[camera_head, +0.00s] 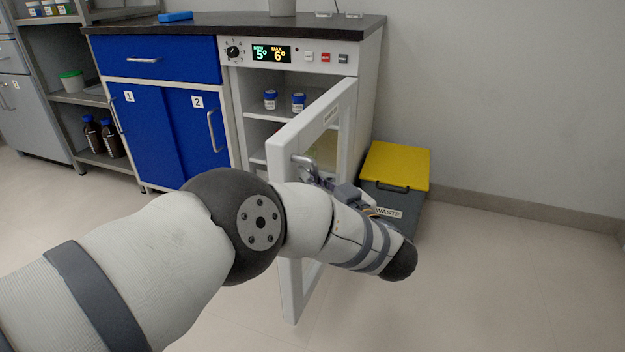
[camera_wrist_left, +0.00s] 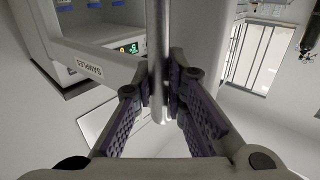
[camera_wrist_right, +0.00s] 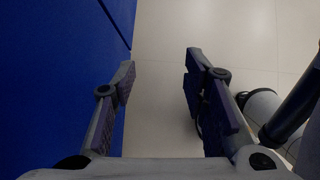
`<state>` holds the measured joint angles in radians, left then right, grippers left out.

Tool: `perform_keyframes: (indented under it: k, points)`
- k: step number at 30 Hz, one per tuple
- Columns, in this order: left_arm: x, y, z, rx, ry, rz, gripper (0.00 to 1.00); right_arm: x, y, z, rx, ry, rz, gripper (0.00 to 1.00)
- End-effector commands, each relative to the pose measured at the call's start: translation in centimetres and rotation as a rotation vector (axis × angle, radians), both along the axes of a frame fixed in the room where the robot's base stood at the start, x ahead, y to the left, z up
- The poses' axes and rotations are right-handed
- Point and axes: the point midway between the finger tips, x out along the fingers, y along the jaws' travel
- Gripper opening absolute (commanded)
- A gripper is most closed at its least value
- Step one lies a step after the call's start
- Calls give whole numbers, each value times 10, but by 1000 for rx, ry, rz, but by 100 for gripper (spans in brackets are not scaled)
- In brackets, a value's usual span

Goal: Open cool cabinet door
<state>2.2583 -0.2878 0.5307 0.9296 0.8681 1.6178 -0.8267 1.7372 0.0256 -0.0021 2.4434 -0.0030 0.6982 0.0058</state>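The cool cabinet (camera_head: 228,62) stands in the middle of the head view, with a lit temperature panel on top. Its white-framed door (camera_head: 343,112) is swung open toward me, showing shelves inside. My left gripper (camera_head: 316,176) is at the door's handle (camera_head: 304,161), partly hidden by my wrist. In the left wrist view the handle bar (camera_wrist_left: 157,40) runs between the left gripper's fingertips (camera_wrist_left: 160,88), which are closed around it. My right gripper (camera_wrist_right: 160,75) is open and empty in the right wrist view, above the floor.
A grey waste bin (camera_head: 400,207) with a yellow lid (camera_head: 395,165) stands right of the cabinet. Blue-capped jars (camera_head: 298,103) sit on an inner shelf. A blue cabinet (camera_head: 165,125) adjoins on the left. The floor at the right (camera_head: 520,270) is clear.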

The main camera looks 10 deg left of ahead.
Motion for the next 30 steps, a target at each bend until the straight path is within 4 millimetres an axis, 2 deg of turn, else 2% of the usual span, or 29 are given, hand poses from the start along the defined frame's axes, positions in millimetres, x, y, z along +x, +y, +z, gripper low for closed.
perform_keyframes:
  k: [1, 3, 12, 21, 25, 30]
  points:
    - [-3, 0, -5, -1, 11, 3, 23, 0, 0, 0, 0, 0, 0, 40]
    - [-2, 0, -4, -1, 10, 2, 33, 0, 0, 0, 0, 0, 0, 40]
    - [-3, -3, -2, -1, 4, -1, 33, 0, 0, 0, 0, 0, 0, 40]
    - [-44, -43, -2, -1, 6, -2, 33, 0, 0, 0, 0, 0, 0, 40]
    - [-54, -51, -3, -1, 7, 0, 33, 0, 0, 0, 0, 0, 0, 40]
    - [-56, -53, -2, -1, 6, 1, 33, 0, 0, 0, 0, 0, 0, 40]
